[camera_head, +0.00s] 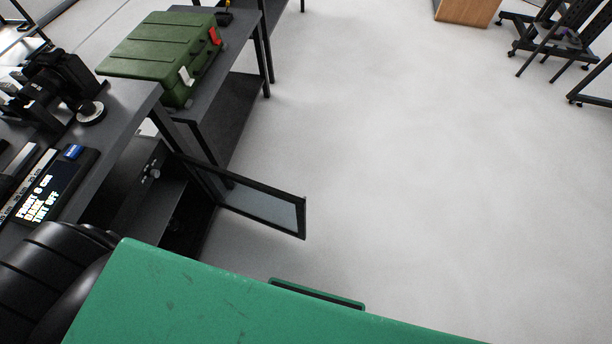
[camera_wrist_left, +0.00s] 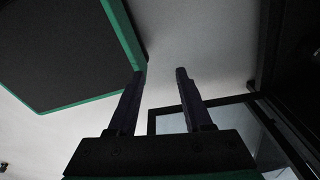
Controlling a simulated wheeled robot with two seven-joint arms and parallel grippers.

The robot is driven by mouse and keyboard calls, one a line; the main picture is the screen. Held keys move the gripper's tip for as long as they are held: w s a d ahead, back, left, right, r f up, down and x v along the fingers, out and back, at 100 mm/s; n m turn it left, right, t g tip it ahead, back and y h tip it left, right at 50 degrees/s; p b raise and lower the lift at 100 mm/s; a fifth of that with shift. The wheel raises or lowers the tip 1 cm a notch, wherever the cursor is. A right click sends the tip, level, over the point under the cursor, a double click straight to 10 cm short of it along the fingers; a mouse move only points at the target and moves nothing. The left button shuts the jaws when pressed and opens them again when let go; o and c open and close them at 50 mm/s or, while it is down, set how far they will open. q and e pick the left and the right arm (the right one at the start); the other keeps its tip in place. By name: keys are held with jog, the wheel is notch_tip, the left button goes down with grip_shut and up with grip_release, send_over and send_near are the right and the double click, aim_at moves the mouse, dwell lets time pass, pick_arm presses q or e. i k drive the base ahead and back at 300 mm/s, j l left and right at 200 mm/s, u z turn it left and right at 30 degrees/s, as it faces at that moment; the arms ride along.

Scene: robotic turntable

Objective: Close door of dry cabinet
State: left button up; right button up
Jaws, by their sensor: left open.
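The dry cabinet (camera_head: 148,176) is a dark box under the desk on the left in the head view. Its door (camera_head: 262,206), a dark frame around a greyish pane, stands open and swung out to the right over the floor. In the left wrist view a dark-framed pane that looks like this door (camera_wrist_left: 172,122) shows beyond and right of the fingers. My left gripper (camera_wrist_left: 160,74) is open, with nothing between its fingers. Whether it touches the door cannot be told. Neither gripper shows in the head view, and my right gripper is in no view.
A large green surface (camera_head: 200,300) covers the head view's bottom and hides what is below. A desk (camera_head: 128,105) with equipment stands above the cabinet. A green case (camera_head: 165,50) sits on another table. The floor (camera_head: 420,180) right of the door is clear.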

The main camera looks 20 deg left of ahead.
aim_at(186, 162)
jog(key=i+l+z, duration=0.5)
jog(key=i+z, duration=0.15)
jog(key=z, duration=0.15)
jog(key=i+l+z, duration=0.1)
jog(key=i+z, duration=0.3)
jog(key=i+u, duration=0.2)
jog(key=u, duration=0.2)
jog(key=i+u, duration=0.2)
jog(key=u, duration=0.2)
jog(key=i+l+u, duration=0.1)
jog(key=u, duration=0.25)
jog(key=i+l+u, duration=0.15)
jog(key=u, duration=0.25)
jog(key=i+u, duration=0.1)
jog(key=u, duration=0.35)
jog(key=i+u, duration=0.1)
jog(key=u, duration=0.35)
jog(key=i+u, duration=0.1)
jog(key=u, duration=0.35)
jog(key=i+l+u, duration=0.1)
jog(key=u, duration=0.35)
jog(key=l+u, duration=0.15)
jog(key=u, duration=0.3)
jog(key=i+l+u, duration=0.1)
jog(key=u, duration=0.35)
jog(key=l+u, duration=0.2)
jog(key=u, duration=0.25)
